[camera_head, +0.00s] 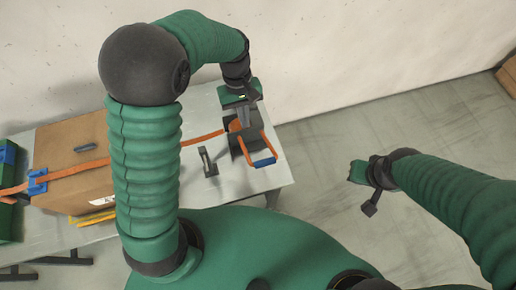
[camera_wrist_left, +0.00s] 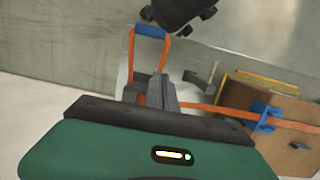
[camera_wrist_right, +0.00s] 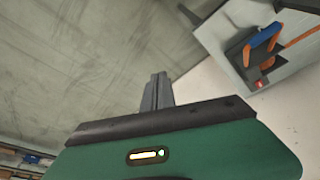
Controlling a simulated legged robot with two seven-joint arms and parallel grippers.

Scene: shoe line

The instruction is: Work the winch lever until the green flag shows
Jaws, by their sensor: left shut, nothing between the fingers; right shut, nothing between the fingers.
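The winch (camera_head: 238,143) is a dark block on the table's right end with an orange strap running into it. Its lever is an orange U-shaped frame with a blue grip (camera_head: 263,162), which points toward the table's near edge. A small red patch (camera_wrist_right: 258,84) shows on the winch in the right wrist view. My left gripper (camera_head: 244,112) is shut and empty, just above and behind the winch; its closed fingers (camera_wrist_left: 163,90) appear beside the lever in the left wrist view. I cannot tell whether they touch it. My right gripper (camera_head: 356,172) is shut and empty, off the table to the right.
A cardboard box (camera_head: 72,145) with the orange strap (camera_head: 90,165) and a blue buckle (camera_head: 38,181) stands on the table's left. A small dark upright bracket (camera_head: 208,162) stands between box and winch. A wall is close behind.

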